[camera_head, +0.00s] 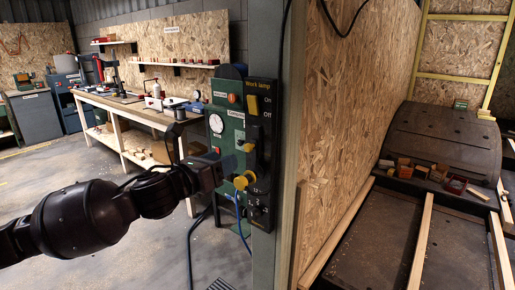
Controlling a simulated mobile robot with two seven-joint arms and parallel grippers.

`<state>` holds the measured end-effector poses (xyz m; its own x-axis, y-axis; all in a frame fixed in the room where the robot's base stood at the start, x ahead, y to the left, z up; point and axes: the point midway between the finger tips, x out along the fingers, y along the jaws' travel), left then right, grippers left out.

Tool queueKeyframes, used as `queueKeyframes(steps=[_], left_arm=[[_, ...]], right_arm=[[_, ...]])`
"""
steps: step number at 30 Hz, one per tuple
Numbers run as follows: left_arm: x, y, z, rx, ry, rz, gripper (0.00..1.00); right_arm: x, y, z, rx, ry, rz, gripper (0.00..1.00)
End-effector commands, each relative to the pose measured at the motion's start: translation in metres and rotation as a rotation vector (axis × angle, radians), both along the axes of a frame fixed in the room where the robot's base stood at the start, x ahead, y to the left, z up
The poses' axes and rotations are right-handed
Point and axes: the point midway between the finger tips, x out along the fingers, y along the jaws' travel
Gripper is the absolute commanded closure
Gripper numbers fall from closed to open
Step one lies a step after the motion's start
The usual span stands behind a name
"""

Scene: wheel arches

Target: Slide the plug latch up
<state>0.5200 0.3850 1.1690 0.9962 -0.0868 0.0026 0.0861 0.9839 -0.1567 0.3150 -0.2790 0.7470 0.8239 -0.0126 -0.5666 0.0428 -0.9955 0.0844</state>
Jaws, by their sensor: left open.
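A black panel (262,88) labelled "Work lamp" is fixed to a grey post. It carries a yellow switch (253,105) beside the words On and Off. Lower on it is a yellow plug (243,181) with a blue cable hanging below, and a small yellow piece (249,147) just above. I cannot tell for sure which small part is the plug latch. My left gripper (226,168) is open and reaches in from the left, close to the yellow plug. Its fingertips are dark and small here, and whether they touch anything is unclear. My right gripper is not in view.
A green box with gauges (216,124) sits just left of the panel, behind my left gripper. A workbench (135,108) stands at the back left. A chipboard wall (350,110) is to the right, with a dark arched cover (443,140) and small boxes beyond it.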

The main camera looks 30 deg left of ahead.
Motion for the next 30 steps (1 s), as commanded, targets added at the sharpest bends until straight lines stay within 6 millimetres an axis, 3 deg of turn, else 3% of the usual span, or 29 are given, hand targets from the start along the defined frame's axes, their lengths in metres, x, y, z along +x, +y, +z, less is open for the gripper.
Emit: queueKeyframes(steps=[4,11,30], left_arm=[[0.0,0.002,-0.001,0.124,-0.007,0.009,0.5],[0.006,0.001,-0.001,0.163,-0.011,0.009,0.5],[0.079,-0.005,-0.002,0.158,-0.01,0.008,0.5]], right_arm=[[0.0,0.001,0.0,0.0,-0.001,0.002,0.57],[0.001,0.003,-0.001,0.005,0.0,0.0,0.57],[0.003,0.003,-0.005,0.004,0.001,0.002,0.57]])
